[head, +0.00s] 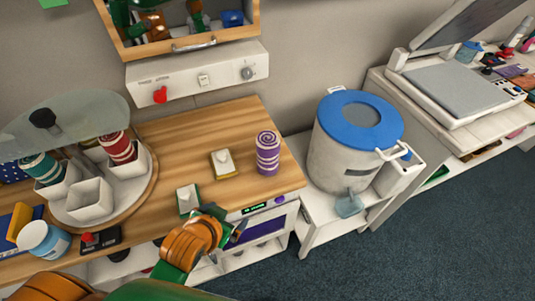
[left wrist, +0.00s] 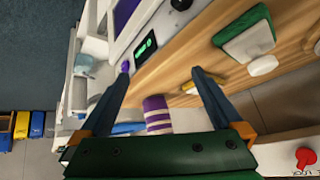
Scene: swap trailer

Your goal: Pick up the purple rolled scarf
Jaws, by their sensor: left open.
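The purple rolled scarf (head: 267,153), with purple and white bands and a spiral top, stands upright near the right end of the wooden counter (head: 200,128). In the left wrist view the scarf (left wrist: 158,115) shows between my fingers, beyond them and not held. My left gripper (head: 238,231) is over the counter's front edge, in front of the scarf and to its left, apart from it. In the left wrist view its two fingers (left wrist: 160,72) are spread open and empty. My right gripper is not in view.
Two small pads with white knobs, one yellow (head: 223,164) and one green (head: 188,199), lie left of the scarf. A round tray (head: 139,194) with white cups stands further left. A blue-lidded bin (head: 340,150) stands to the right, beyond a gap.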

